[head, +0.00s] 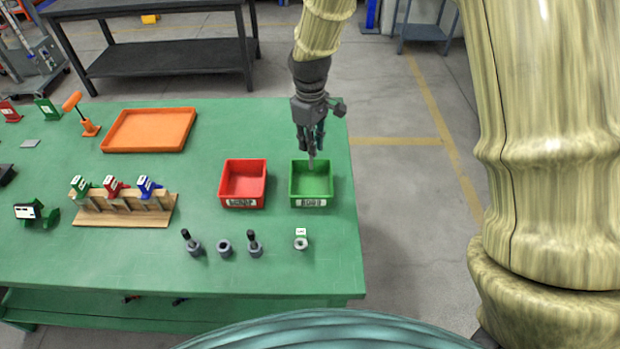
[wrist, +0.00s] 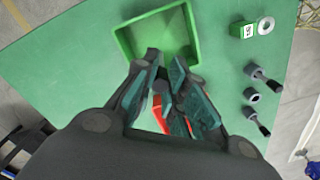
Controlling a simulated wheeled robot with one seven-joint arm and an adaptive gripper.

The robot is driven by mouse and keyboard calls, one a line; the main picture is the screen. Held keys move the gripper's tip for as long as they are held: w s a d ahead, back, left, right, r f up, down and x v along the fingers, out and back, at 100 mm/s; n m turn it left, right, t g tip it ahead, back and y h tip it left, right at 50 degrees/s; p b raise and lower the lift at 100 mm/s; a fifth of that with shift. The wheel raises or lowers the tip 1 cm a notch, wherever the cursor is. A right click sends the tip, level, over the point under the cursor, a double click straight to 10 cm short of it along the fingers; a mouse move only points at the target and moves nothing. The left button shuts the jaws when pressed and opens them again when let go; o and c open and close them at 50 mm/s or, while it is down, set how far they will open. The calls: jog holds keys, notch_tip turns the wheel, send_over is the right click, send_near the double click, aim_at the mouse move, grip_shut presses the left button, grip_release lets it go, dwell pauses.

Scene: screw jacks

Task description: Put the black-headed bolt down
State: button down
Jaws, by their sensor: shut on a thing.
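My gripper (head: 311,150) is above the green bin (head: 293,188), with its fingers pointing down over the bin's back part. It is shut on the black-headed bolt (head: 312,162), which shows as a small thin piece below the fingertips. In the wrist view my gripper (wrist: 165,82) has its tips in front of the green bin (wrist: 196,35). A dark piece of the bolt (wrist: 153,55) shows at the tips; the fingers hide most of the rest. I cannot tell whether the bolt touches the bin floor.
An empty red bin (head: 243,203) stands just left of the green one. Two dark-handled pieces (head: 191,242) (head: 254,243), a grey ring (head: 225,247) and a pale ring with a green block (head: 301,240) stand in front. A wooden rack (head: 120,216) and orange tray (head: 150,112) are left.

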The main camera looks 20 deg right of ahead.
aim_at(311, 168)
jog(key=shift+f+p, duration=1.1)
jog(key=shift+f, duration=3.4)
jog(key=shift+f, duration=0.1)
jog(key=c, duration=1.5)
grip_release()
jog(key=shift+o, duration=0.2)
jog(key=shift+w+r+b, duration=0.1)
jog(key=shift+r+b, duration=1.6)
jog(key=shift+r, duration=4.4)
